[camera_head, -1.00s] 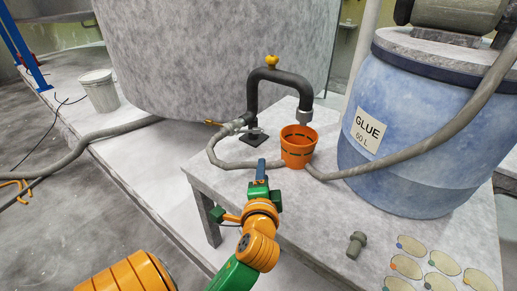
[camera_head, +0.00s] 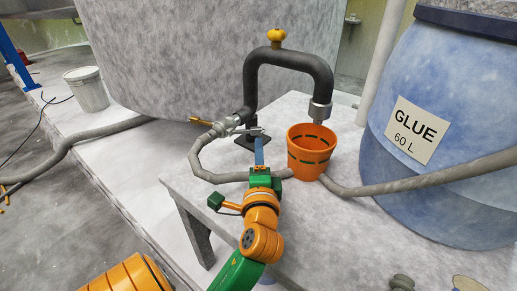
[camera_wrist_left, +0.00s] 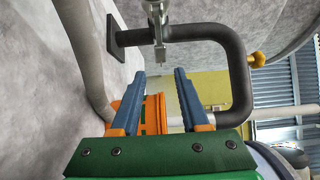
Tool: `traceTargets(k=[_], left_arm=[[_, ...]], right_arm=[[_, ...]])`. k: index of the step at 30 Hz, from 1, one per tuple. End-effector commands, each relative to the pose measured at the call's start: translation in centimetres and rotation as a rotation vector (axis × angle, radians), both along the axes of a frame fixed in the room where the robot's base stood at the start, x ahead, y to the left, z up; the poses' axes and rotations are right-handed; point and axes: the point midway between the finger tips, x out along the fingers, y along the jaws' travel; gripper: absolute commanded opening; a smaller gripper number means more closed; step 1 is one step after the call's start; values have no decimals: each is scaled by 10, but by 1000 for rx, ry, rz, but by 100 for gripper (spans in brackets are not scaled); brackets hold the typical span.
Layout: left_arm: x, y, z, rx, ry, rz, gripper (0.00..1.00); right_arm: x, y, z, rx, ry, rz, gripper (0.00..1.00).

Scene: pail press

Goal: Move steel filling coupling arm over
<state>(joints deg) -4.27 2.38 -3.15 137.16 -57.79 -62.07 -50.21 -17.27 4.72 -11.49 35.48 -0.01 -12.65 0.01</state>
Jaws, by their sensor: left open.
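A black bent filling pipe (camera_head: 289,61) with a yellow knob (camera_head: 276,37) stands on the table, its steel end (camera_head: 320,109) above an orange pail (camera_head: 310,150). At its near post is a steel coupling (camera_head: 232,124), joined to a grey hose, with a short steel arm (camera_head: 255,131) pointing right. My left gripper (camera_head: 260,143) is just in front of this arm. In the left wrist view its blue fingers (camera_wrist_left: 159,75) are apart, and the steel arm's tip (camera_wrist_left: 160,58) lies just beyond and between the fingertips, not gripped. My right gripper is not in view.
A blue glue drum (camera_head: 445,130) stands at the right. A large grey tank (camera_head: 180,60) is behind the pipe. A grey hose (camera_head: 420,178) runs around the pail. A white bucket (camera_head: 88,92) stands at the left. The table's left edge (camera_head: 188,205) is near my arm.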

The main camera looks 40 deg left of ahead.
Motion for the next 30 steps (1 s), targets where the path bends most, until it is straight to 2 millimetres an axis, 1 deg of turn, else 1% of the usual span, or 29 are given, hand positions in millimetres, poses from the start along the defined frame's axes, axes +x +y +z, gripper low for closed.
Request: traceTargets(k=[5, 11, 17, 18, 20, 21, 22, 23, 30], left_arm=[[12, 12, 2, 3, -1, 0, 45], [34, 34, 1, 1, -1, 2, 45], [54, 56, -1, 3, -3, 2, 45], [56, 56, 1, 0, -1, 0, 40], [55, 56, 2, -1, -1, 0, 23], [55, 56, 2, -1, -1, 0, 13], [55, 56, 1, -1, -1, 0, 4], [55, 56, 1, -1, -1, 0, 0], [57, 58, 1, -1, 2, 1, 0]], right_arm=[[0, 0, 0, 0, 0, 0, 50], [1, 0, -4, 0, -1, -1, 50], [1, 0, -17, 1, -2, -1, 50], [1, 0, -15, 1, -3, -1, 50], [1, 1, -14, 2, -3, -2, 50], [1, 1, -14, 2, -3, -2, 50], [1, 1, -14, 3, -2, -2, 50], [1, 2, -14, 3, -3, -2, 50], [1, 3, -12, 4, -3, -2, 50]])
